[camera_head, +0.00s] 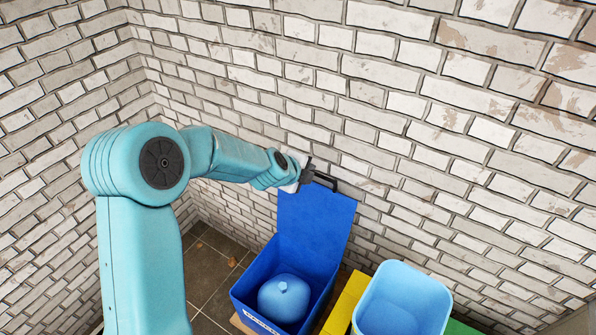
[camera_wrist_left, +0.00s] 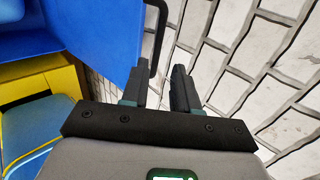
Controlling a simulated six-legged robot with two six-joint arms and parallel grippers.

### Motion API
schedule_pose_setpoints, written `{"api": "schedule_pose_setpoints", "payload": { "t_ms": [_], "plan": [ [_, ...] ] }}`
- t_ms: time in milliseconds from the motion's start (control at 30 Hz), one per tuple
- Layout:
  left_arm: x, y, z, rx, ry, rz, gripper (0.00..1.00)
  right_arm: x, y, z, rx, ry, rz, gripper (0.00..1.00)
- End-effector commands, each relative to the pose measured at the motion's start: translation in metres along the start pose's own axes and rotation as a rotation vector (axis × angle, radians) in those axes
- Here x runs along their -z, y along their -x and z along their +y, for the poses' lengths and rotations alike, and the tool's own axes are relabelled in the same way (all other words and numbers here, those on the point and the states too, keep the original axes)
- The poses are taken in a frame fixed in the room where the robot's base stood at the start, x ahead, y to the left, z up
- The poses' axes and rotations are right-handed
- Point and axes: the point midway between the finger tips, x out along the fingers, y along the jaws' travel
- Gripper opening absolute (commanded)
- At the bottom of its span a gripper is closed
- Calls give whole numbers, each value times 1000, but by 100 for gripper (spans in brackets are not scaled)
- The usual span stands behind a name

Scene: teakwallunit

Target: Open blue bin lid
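The blue bin (camera_head: 318,299) stands by the brick wall, low in the head view. Its blue lid (camera_head: 316,229) is raised and stands nearly upright against the wall, so the bin is open at the top. A black handle (camera_head: 326,181) is on the lid's upper edge. My left gripper (camera_head: 304,173) is at this handle. In the left wrist view, my left gripper (camera_wrist_left: 160,82) has its two fingers apart, with the handle (camera_wrist_left: 163,30) just beyond the gap; contact is unclear. The lid (camera_wrist_left: 100,30) is left of the fingers. My right gripper is out of view.
A light blue rounded bag (camera_head: 284,299) lies inside the blue bin. The brick wall (camera_head: 440,130) is close behind the lid. Dark floor tiles (camera_head: 208,270) are clear at left.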

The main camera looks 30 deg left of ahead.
Motion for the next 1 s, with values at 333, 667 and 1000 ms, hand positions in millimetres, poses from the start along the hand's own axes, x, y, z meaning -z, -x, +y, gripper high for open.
{"api": "schedule_pose_setpoints", "payload": {
  "t_ms": [333, 667, 1000],
  "plan": [
    [0, 54, 0, -1, -1, 1, 29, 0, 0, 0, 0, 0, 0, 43],
    [0, 59, 0, -1, 0, 1, 29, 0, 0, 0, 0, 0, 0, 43],
    [1, 56, 4, -8, 10, 3, 29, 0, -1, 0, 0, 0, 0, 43]
  ]
}}
